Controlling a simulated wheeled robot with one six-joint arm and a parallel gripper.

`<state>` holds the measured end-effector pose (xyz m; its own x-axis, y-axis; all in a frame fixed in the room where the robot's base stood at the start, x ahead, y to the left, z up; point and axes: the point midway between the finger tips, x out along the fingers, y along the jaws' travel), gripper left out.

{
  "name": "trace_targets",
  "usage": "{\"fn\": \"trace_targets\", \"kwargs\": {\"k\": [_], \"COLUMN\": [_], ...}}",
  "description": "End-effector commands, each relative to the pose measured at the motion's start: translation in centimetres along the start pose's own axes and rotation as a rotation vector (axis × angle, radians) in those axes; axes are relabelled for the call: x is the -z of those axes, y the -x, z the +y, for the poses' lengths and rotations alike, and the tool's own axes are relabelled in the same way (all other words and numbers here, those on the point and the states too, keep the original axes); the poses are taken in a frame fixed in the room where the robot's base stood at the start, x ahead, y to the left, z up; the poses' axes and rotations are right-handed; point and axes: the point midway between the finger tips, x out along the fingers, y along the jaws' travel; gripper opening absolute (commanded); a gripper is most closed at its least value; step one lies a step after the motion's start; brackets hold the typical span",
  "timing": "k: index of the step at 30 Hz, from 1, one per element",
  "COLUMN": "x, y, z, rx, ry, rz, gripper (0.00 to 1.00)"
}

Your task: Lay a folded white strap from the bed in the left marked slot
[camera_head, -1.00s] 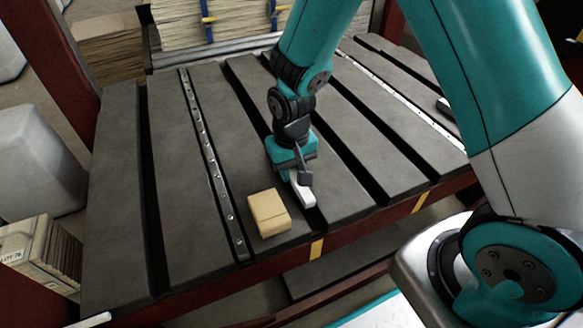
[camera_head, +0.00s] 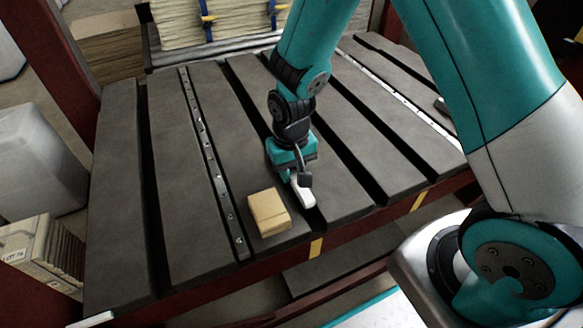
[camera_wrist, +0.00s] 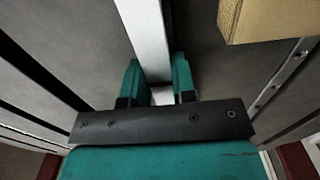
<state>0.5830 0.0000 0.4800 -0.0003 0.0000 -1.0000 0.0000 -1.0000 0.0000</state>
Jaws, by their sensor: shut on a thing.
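A folded white strap (camera_head: 304,196) is between the fingers of my gripper (camera_head: 294,181), at the front of the grey slatted bed (camera_head: 175,190). My gripper is shut on it. In the wrist view the strap (camera_wrist: 147,38) is a pale bar running away between the two teal fingertips (camera_wrist: 156,78). The strap lines up with the dark slot whose front end is by a yellow mark (camera_head: 316,247) on the red front beam. I cannot tell whether it rests in the slot or is just above it. A second yellow mark (camera_head: 420,201) is farther right.
A tan block (camera_head: 268,212) sits on the bed just left of my gripper; it also shows in the wrist view (camera_wrist: 262,18). A drilled metal rail (camera_head: 212,165) runs left of it. A white piece (camera_head: 93,320) lies at the front left corner. The left slabs are clear.

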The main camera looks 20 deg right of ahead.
Motion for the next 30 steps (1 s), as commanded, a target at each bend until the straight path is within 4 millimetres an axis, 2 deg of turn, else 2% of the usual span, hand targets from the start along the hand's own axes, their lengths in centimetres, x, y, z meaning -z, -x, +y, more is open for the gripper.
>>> {"fn": "trace_targets", "kwargs": {"k": [13,14,17,18,30], "x": [0.03,0.02,0.02,0.02,0.01], "y": [-0.01,-0.02,-0.01,-0.01,-0.02], "z": [0.0,0.0,0.0,0.0,0.0], "rx": [0.0,0.0,0.0,0.0,0.0], "ry": [0.0,0.0,0.0,0.0,0.0], "rz": [0.001,0.001,0.001,0.001,0.0], "gripper": [0.01,0.29,0.53,0.55,0.55]}}
